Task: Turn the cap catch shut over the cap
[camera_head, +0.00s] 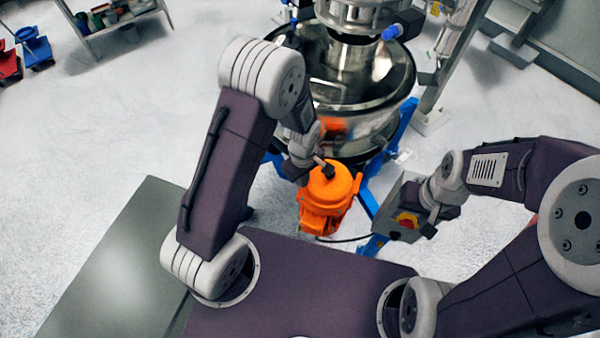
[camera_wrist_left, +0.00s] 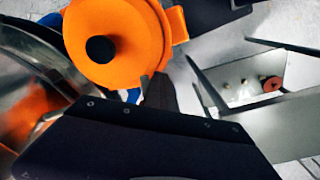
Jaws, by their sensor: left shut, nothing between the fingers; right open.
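An orange motor-like body (camera_head: 325,200) with a round top and a small black knob (camera_head: 328,171) stands below the steel sifter in the head view. The left wrist view shows its round orange top (camera_wrist_left: 125,30) with the black knob (camera_wrist_left: 100,49) and a lug (camera_wrist_left: 178,24) on its right side. I cannot tell for certain which part is the cap or its catch. My left gripper (camera_head: 300,170) is beside the orange top, shut and empty; its fingertips are hard to make out. My right gripper (camera_head: 430,215) is open near a grey control box (camera_head: 404,205).
The steel sifter (camera_head: 350,75) on a blue frame (camera_head: 368,200) stands close behind the left gripper. The control box has a red and yellow button (camera_head: 405,220). A shelf (camera_head: 115,20) stands far left.

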